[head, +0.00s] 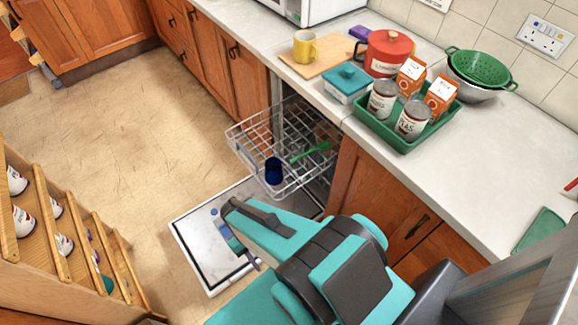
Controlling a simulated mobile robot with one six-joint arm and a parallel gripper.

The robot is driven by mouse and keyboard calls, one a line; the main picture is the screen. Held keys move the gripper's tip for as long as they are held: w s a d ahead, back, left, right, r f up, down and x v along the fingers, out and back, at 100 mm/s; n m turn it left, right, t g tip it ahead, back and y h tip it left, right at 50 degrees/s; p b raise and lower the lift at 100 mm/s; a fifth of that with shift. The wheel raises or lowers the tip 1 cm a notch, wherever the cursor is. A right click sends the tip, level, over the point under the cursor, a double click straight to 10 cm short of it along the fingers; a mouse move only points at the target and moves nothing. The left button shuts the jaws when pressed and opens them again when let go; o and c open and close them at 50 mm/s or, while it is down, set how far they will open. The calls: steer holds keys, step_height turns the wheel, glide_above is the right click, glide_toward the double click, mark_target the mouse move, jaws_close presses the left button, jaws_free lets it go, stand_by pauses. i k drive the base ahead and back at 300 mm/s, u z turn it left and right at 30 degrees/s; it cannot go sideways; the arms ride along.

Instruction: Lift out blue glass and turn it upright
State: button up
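The blue glass (273,171) is dark blue and sits in the near left part of the wire dishwasher rack (262,133). It is small in the view, and I cannot tell for sure which end is up. My gripper (236,243) hangs at the end of my teal arm over the open dishwasher door (196,232), below and left of the glass in the picture and apart from it. My own arm link partly hides the gripper, so its opening is unclear.
A green utensil (310,152) lies in the rack right of the glass. The counter above holds a green tray (398,138) with cans and cartons, a teal-lidded box (347,82), a red canister (388,52) and a yellow mug (305,46). The counter's right part is mostly clear.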

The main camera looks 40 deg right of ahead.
mark_target(273, 175)
steer(key=z, duration=0.85)
steer(key=k, duration=0.95)
steer(key=u, duration=0.05)
steer(key=i, duration=0.95)
steer(key=z, duration=0.05)
